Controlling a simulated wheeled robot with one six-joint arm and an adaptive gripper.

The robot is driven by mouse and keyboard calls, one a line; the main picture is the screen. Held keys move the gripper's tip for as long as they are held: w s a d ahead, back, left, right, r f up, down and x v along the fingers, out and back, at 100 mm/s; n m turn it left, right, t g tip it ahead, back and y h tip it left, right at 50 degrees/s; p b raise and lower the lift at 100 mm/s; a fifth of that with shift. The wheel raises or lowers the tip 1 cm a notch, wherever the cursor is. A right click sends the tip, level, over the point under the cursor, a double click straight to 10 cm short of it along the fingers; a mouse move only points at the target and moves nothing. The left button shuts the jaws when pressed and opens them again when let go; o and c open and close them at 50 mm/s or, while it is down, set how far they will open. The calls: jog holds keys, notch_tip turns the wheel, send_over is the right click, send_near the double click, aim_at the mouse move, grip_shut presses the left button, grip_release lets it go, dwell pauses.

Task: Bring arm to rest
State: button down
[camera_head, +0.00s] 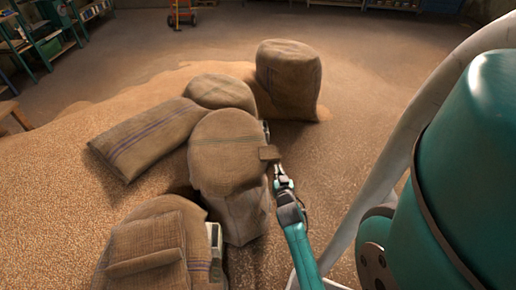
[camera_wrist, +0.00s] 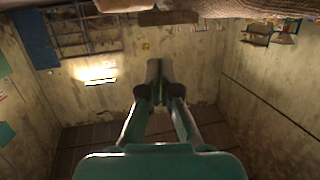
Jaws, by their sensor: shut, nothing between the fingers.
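My gripper (camera_head: 281,178) is at the end of my teal arm, beside the right side of a full burlap sack (camera_head: 226,150) in the middle of the group. In the wrist view my gripper (camera_wrist: 160,72) has its fingers together, with nothing between them. A brown block also shows at the top of the wrist view (camera_wrist: 168,18), apart from the fingertips.
More sacks stand around: one at the back (camera_head: 288,78), one lying flat on the grain (camera_head: 147,136), one in front (camera_head: 155,245) with a small pale device (camera_head: 214,240) at its side. Grain (camera_head: 60,180) covers the left floor. Shelves (camera_head: 50,35) stand back left. The floor at right is open.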

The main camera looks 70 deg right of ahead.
jog(key=shift+a, duration=0.1)
jog(key=s+a+r+n+t+y, duration=0.15)
jog(key=a+n+t+y, duration=0.35)
jog(key=a, duration=2.1)
jog(key=s+a+r+n+t+y, duration=0.2)
jog(key=s+a+r+n+y, duration=0.5)
jog(key=s+a+r, duration=0.6)
jog(key=shift+s+a+r+y, duration=0.25)
jog(key=shift+s+a+y, duration=0.45)
jog(key=shift+a, duration=1.05)
